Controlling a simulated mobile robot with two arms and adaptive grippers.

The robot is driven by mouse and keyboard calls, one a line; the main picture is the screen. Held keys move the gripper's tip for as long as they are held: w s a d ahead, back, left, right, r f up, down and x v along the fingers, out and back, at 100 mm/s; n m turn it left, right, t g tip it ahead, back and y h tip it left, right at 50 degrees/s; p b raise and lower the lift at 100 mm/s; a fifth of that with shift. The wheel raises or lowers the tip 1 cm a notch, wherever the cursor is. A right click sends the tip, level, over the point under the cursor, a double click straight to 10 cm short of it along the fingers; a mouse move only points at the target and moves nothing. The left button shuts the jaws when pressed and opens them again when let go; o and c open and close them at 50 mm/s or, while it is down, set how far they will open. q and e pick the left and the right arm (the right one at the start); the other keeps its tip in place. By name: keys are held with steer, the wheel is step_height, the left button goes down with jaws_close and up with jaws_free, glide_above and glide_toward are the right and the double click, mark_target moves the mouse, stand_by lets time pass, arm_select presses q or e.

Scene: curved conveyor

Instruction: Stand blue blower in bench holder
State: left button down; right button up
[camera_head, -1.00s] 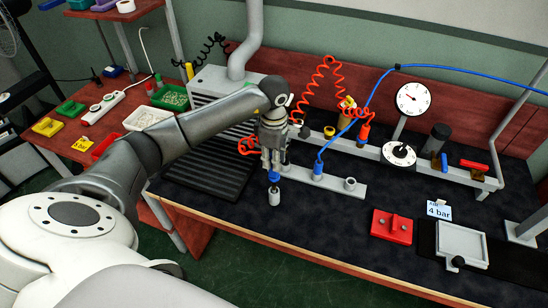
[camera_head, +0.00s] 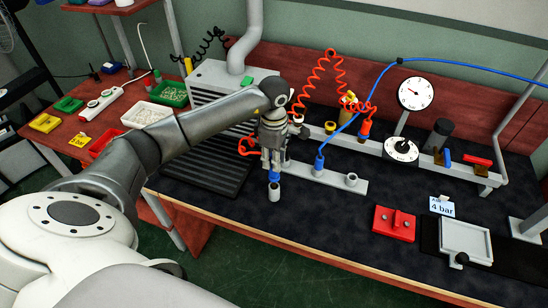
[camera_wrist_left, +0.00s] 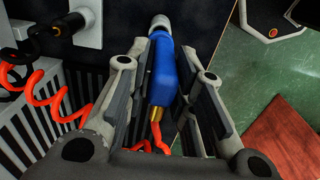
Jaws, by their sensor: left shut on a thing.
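My left gripper (camera_head: 273,165) is shut on the blue blower (camera_wrist_left: 161,72), pointing down over the front of the bench. The blower has a brass fitting and an orange hose at its upper end; in the head view only its blue lower part (camera_head: 274,176) shows. My right gripper is not in view.
A grey strip (camera_head: 335,182) beside the gripper carries an empty cup (camera_head: 351,180) and a blue-hosed connector (camera_head: 319,164). A red block (camera_head: 394,223) and grey tray (camera_head: 466,240) lie right. A ribbed grey box (camera_head: 215,85) stands behind. The dark mat front-centre is clear.

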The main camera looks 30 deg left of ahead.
arm_select(q)
steer(key=shift+f+b, duration=1.8)
steer(key=shift+f, duration=0.3)
steer(key=c, duration=1.2)
jaws_free()
steer(key=shift+o, duration=0.2)
step_height(320, 180, up, 12)
steer(key=shift+r, duration=0.1)
